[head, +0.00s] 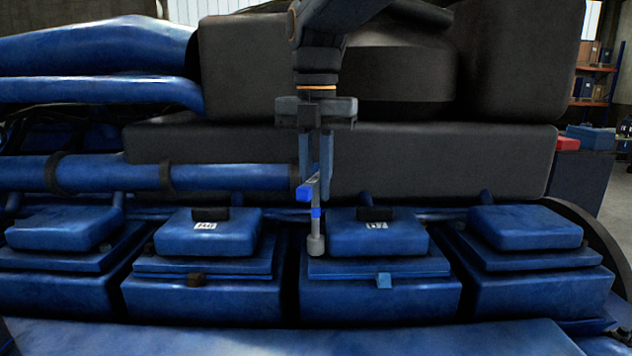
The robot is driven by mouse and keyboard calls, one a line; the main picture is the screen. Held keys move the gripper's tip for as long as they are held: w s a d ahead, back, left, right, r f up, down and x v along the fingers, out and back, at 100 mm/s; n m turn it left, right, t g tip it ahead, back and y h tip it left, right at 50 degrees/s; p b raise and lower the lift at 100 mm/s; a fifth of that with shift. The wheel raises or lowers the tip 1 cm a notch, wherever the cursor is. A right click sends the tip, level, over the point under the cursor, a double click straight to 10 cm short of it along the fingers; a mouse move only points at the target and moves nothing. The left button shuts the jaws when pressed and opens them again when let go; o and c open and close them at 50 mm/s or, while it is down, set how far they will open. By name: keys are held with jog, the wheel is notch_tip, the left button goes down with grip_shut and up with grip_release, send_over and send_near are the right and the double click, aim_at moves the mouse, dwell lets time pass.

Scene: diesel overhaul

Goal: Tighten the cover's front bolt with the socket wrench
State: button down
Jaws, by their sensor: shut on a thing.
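My gripper (316,174) points down in the middle of the head view, shut on the socket wrench (316,228). The wrench has a blue handle part and hangs with its grey socket downward. The socket is in front of the left edge of the right-middle cover (385,236), which has a white label. Whether it touches the cover, I cannot tell.
Black blocks (375,214) sit at the back of both middle covers. More blue covers stand at the far left (62,230) and far right (525,228). A blue pipe (230,177) and a large dark engine body (440,160) rise behind. Dark gaps separate the covers.

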jog(key=shift+r, duration=0.15)
jog(key=shift+r, duration=1.65)
jog(key=shift+r, duration=3)
